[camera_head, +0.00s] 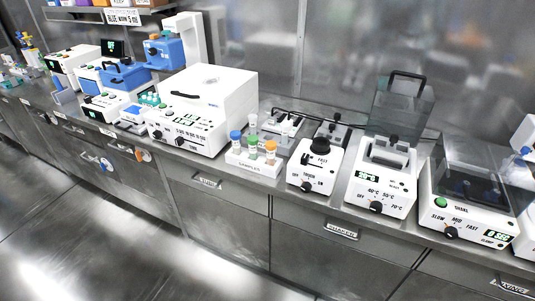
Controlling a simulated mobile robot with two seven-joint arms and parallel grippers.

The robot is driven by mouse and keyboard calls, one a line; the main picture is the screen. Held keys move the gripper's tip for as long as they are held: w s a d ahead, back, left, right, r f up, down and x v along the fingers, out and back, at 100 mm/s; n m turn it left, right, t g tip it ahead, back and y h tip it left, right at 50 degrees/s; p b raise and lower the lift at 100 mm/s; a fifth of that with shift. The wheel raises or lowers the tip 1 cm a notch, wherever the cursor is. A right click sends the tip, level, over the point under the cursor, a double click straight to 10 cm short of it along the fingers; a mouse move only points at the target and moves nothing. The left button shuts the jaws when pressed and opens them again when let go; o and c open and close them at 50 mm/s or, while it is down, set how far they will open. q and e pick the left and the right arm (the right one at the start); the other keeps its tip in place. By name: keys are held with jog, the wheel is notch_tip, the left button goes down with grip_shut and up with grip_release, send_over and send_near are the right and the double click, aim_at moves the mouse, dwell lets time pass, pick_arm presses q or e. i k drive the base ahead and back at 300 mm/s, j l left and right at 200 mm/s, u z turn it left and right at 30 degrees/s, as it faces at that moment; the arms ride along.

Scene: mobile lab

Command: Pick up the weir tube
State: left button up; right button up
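No tube in the head view can be told for sure to be the weir tube. A white rack (252,164) marked "SAMPLES" stands on the bench and holds three capped tubes. One has a blue cap (235,136), one a green cap (253,139), and one an orange cap (270,147). They stand upright; any writing on them is too small to read. Neither my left gripper nor my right gripper is in view.
A large white box-shaped device (215,95) stands left of the rack. To the right are a small mixer (314,166), a heated bath (380,185) with a raised clear lid, and a shaker (465,205) under a clear cover. The floor (110,230) in front is clear.

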aim_at(270, 145)
jog(key=i+j+z, duration=0.3)
jog(key=j+z, duration=0.25)
jog(key=i+j+z, duration=0.15)
jog(key=j+z, duration=0.15)
jog(key=i+j+z, duration=0.1)
jog(key=j+z, duration=0.15)
jog(key=j, duration=0.15)
jog(key=k+j+z, duration=0.1)
jog(key=j+z, duration=0.4)
jog(key=j, duration=0.3)
jog(key=l+u, duration=0.1)
jog(key=l, duration=0.15)
jog(key=i+l+u, duration=0.15)
jog(key=l, duration=0.1)
